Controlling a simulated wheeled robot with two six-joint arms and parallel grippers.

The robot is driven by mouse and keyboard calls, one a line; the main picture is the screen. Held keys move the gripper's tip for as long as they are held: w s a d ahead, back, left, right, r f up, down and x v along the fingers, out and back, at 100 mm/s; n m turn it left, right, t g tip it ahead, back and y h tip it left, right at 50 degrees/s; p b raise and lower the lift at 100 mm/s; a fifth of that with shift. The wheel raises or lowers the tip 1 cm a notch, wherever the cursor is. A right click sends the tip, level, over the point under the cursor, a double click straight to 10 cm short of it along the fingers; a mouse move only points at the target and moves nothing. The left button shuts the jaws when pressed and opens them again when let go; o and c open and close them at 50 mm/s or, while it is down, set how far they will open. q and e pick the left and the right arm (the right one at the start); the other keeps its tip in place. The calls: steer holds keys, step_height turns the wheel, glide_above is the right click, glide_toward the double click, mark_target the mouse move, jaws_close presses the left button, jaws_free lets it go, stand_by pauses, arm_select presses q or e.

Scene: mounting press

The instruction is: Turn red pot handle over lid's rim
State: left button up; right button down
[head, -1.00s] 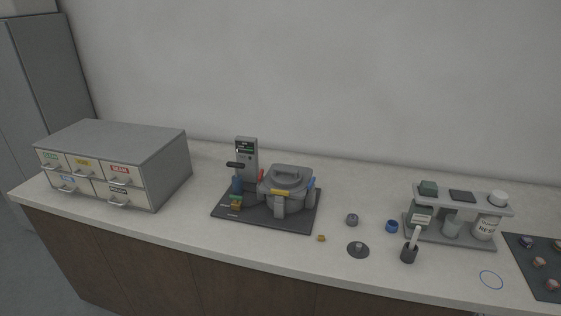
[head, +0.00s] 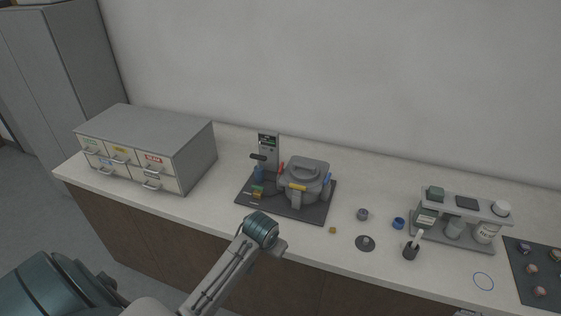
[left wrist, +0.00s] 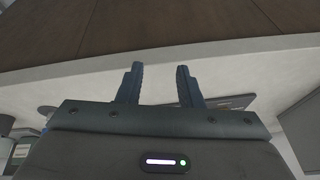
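The grey pot (head: 304,183) with its lid (head: 305,165) sits on a dark base plate (head: 312,213) on the counter. The small red handle (head: 281,168) stands upright at the pot's left side, near the lid's rim. A yellow handle (head: 297,187) is at the front and a blue one (head: 326,189) at the right. My left arm reaches in from below in the head view; its gripper is hidden there. In the left wrist view my left gripper (left wrist: 158,88) has its two fingers apart with nothing between them, near the counter edge. My right gripper is not in view.
A press column (head: 269,150) stands left of the pot. A drawer cabinet (head: 195,159) is at the left. Small parts, a dark disc (head: 366,244) and a bottle rack (head: 462,205) are to the right. The counter's front edge lies between my arm and the pot.

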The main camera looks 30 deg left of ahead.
arm_select(q)
steer(key=w+a+r+n, duration=0.1)
steer(key=w+a+r, duration=0.3)
steer(key=w, duration=0.4)
steer(key=w+a+r+n, duration=0.1)
steer(key=w+a+r, duration=0.2)
steer(key=w, duration=0.5)
steer(key=n, duration=0.2)
glide_toward(281, 167)
steer(key=p+x, duration=0.3)
steer(key=x, duration=0.3)
steer(key=shift+w+f, duration=0.15)
steer(key=shift+f, duration=0.15)
steer(key=shift+x, duration=0.8)
jaws_close()
